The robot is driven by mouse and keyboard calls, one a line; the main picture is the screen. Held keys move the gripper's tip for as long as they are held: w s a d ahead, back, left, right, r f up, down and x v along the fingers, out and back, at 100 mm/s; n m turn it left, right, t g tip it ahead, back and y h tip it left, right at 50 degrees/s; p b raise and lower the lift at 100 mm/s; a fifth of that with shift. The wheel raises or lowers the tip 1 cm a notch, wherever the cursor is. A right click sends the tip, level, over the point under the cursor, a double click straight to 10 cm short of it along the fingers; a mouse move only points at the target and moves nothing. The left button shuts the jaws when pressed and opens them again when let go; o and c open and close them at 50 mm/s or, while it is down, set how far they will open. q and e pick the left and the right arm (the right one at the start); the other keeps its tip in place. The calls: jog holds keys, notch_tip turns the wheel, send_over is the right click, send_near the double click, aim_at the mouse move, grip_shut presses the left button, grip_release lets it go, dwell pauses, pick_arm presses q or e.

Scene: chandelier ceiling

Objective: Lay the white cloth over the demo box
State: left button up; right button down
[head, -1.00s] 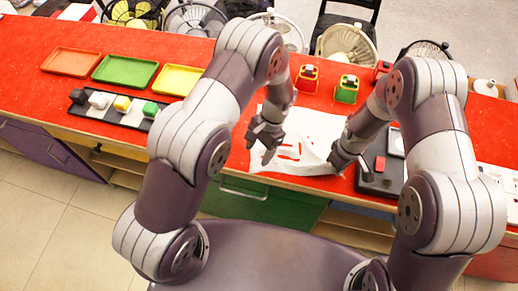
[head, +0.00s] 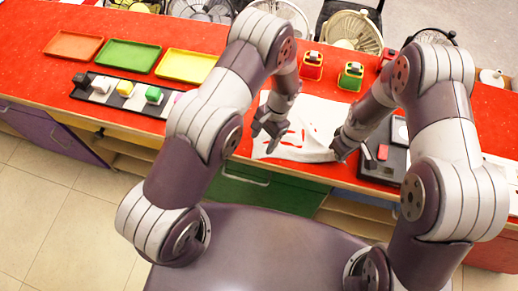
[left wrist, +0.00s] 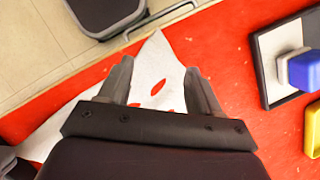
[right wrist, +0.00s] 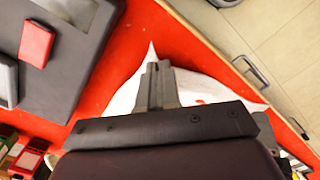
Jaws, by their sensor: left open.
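The white cloth (head: 308,118) lies on the red counter, wrinkled, with red patches showing in it. My left gripper (head: 270,140) is open above the cloth's left part. The left wrist view shows the cloth (left wrist: 152,75) between its spread fingers (left wrist: 160,92), nothing gripped. My right gripper (head: 340,152) is at the cloth's front right corner. In the right wrist view its fingers (right wrist: 157,75) are together on a pointed corner of the cloth (right wrist: 205,88). A dark flat box (head: 395,160) with a red piece stands right of the cloth; I cannot tell if it is the demo box.
Orange (head: 73,46), green (head: 127,55) and yellow (head: 187,66) trays lie at the left, with a dark strip (head: 118,103) of small blocks before them. Red (head: 312,68) and green (head: 350,77) containers stand behind the cloth. Fans (head: 353,28) stand beyond the counter.

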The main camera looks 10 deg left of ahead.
pick_arm(q)
jog(key=shift+x, duration=1.25)
jog(key=shift+c, duration=0.3)
jog(key=shift+s, duration=0.1)
grip_shut()
jog(key=shift+r, duration=2.5)
